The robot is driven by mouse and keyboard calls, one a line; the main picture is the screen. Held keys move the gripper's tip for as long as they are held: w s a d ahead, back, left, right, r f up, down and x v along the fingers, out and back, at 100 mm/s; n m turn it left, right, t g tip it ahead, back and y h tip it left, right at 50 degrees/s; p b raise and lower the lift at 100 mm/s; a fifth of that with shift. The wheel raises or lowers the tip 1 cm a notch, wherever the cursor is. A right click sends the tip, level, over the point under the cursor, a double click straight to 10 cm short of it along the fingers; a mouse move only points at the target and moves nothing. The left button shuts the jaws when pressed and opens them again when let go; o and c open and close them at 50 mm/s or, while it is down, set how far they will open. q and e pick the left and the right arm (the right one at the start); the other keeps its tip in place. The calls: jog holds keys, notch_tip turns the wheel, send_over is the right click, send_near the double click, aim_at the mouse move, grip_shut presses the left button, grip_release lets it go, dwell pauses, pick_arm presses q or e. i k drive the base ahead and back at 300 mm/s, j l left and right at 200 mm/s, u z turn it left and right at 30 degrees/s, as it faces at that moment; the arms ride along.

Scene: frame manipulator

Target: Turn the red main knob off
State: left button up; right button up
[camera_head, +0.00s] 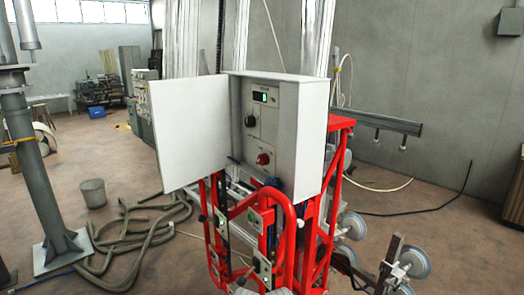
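The red main knob (263,159) sits low on the grey front panel (268,135) inside an open control box (310,125). It faces me and nothing covers it. I cannot read its on or off setting at this size. A black knob (250,121) is above it, and a small lit display (265,96) is near the top of the panel. The white door (190,130) of the box stands swung open to the left. Neither of my grippers is in view.
The box is mounted on a red tubular frame (290,225) with hoses and suction cups (415,262) at the right. A thick grey post (40,170) stands at left. Coiled hoses (140,230) and a bucket (93,192) lie on the floor. Space before the panel is clear above the frame.

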aim_at(263, 159)
jog(key=j+z, duration=0.1)
jog(key=z, duration=0.4)
jog(key=j+z, duration=0.35)
jog(key=j, duration=0.15)
jog(key=j+z, duration=0.35)
jog(key=j, duration=0.2)
jog(key=j+z, duration=0.1)
jog(key=j, duration=0.55)
jog(key=k+j+z, duration=0.1)
jog(key=j, duration=0.5)
jog(key=k+j+z, duration=0.1)
jog(key=j, duration=0.5)
jog(key=k+j+z, duration=0.1)
jog(key=j, duration=1.5)
jog(key=i, duration=0.3)
